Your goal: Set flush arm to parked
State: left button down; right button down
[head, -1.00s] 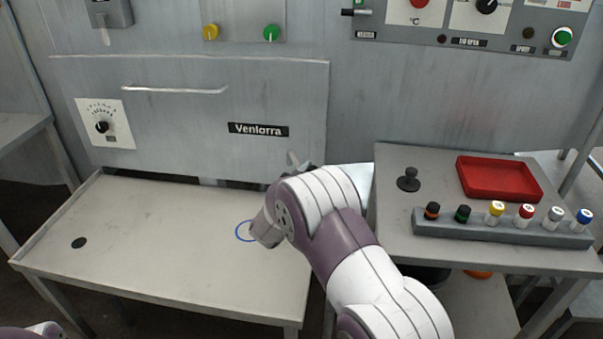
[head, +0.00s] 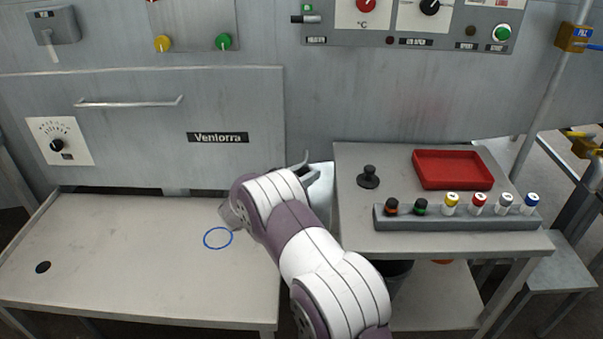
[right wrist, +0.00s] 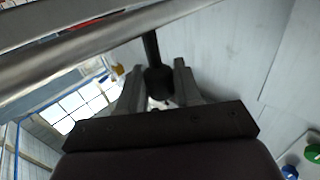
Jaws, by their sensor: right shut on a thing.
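In the right wrist view, a dark rod with a black knob (right wrist: 157,80) hangs from a thick grey metal bar (right wrist: 85,52); this looks like the flush arm, but I see no label on it. My right gripper (right wrist: 158,74) is shut on the knob, a finger on each side. In the head view my right gripper (head: 306,170) is partly hidden behind my own wrist, between the left table and the right bench. The held knob cannot be made out there. My left gripper is not in view.
A left table (head: 120,255) bears a blue ring mark (head: 218,238) and a black spot. The right bench (head: 350,210) holds a black knob, a red tray (head: 455,185) and a rack (head: 465,220) of several capped vials. A Venlorra panel (head: 150,130) stands behind.

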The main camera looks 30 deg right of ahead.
jog(key=c, duration=1.2)
grip_release()
jog(key=o, duration=0.3)
jog(key=shift+s+d, duration=0.1)
jog(key=shift+d, duration=0.05)
jog(key=a, duration=0.4)
jog(key=s+a, duration=0.1)
jog(key=a, duration=0.3)
jog(key=s+a+p, duration=0.1)
jog(key=a, duration=0.3)
jog(key=shift+s+a, duration=0.15)
jog(key=shift+a, duration=0.1)
